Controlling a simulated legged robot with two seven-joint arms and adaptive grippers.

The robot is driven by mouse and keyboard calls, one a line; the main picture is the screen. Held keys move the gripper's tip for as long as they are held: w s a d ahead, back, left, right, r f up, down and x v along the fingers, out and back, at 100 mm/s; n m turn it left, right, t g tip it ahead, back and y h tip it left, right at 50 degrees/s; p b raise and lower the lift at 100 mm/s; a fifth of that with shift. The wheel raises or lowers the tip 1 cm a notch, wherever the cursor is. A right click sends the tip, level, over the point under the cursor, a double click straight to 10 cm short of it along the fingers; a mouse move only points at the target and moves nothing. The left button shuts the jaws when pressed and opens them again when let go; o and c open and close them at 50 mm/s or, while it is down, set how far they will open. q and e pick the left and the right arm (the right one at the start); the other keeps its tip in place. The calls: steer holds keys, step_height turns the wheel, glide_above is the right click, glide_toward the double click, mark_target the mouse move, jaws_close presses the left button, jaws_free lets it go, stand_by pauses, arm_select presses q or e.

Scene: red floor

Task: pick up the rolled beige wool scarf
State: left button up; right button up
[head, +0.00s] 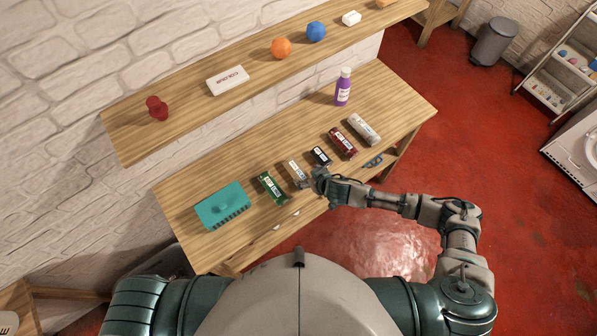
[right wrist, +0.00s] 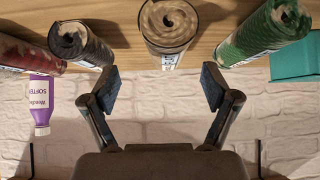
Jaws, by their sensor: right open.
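The rolled beige wool scarf (head: 294,171) lies on the wooden table with a pale label, between a green roll and a black roll. In the right wrist view its spiral end (right wrist: 170,25) faces me, just beyond the fingertips and roughly centred between them. My right gripper (head: 307,181) is at the scarf's near end. In the right wrist view the gripper (right wrist: 160,87) has its two fingers spread wide with nothing between them. In the head view the gripper hides part of the scarf's near end. My left gripper is not in view.
A green roll (head: 271,187) and a black roll (head: 321,156) lie close on either side. A red roll (head: 342,142), a greyish roll (head: 364,129), a teal box (head: 222,206), a purple bottle (head: 343,87) and a small blue item (head: 373,161) share the table. A shelf (head: 190,108) hangs behind.

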mark_target(297, 172)
steer(key=shift+w+a+f, duration=0.35)
steer(key=shift+a+f, duration=0.05)
steer(key=shift+a, duration=0.15)
steer(key=shift+w+a+f, duration=0.3)
steer(key=shift+a+f, duration=0.1)
steer(key=shift+a, duration=0.1)
steer(key=x, duration=0.3)
steer(key=shift+a+f, duration=0.15)
steer(key=shift+f, duration=0.05)
steer(key=shift+w+f, duration=0.35)
steer(key=shift+f, duration=0.05)
steer(key=shift+a, duration=0.3)
steer(key=c, duration=1.3)
